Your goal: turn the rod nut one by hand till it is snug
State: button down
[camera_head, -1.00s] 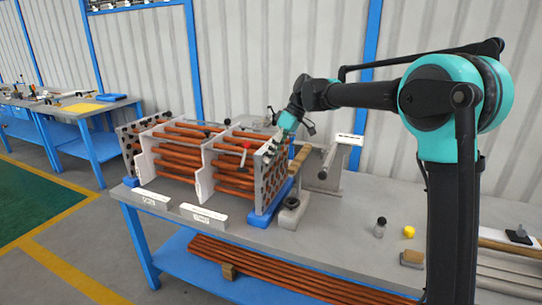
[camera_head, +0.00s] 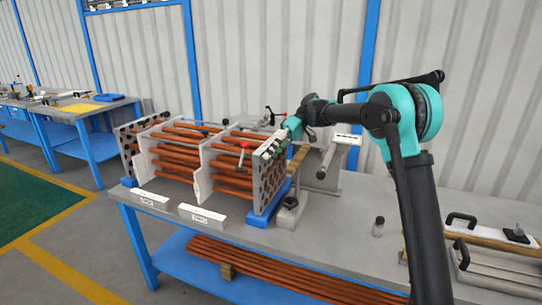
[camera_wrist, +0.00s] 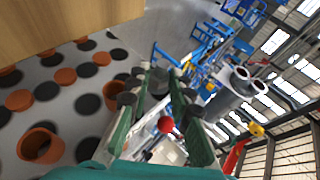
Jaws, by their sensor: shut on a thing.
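The tube bundle stands on the bench, with copper tubes through white baffles and a grey perforated end plate (camera_head: 271,178) at its right end. My gripper (camera_head: 290,130) is at the upper right corner of this plate. In the wrist view, my gripper (camera_wrist: 160,88) has its two green fingers with dark pads drawn together around a small dark piece at the tips, which I take to be rod nut one. The fingers hide most of it, so its thread and its seating against the plate cannot be seen. The plate's tube holes and copper tube ends fill the wrist view's left side.
A wooden piece (camera_head: 298,158) and a grey stand (camera_head: 290,212) are beside the plate. The bench front is mostly clear.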

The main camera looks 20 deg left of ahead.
jog(key=shift+d, duration=0.1)
dwell(0.3)
jog(key=c, duration=1.4)
grip_release()
jog(key=shift+o, duration=0.2)
jog(key=shift+w, duration=0.1)
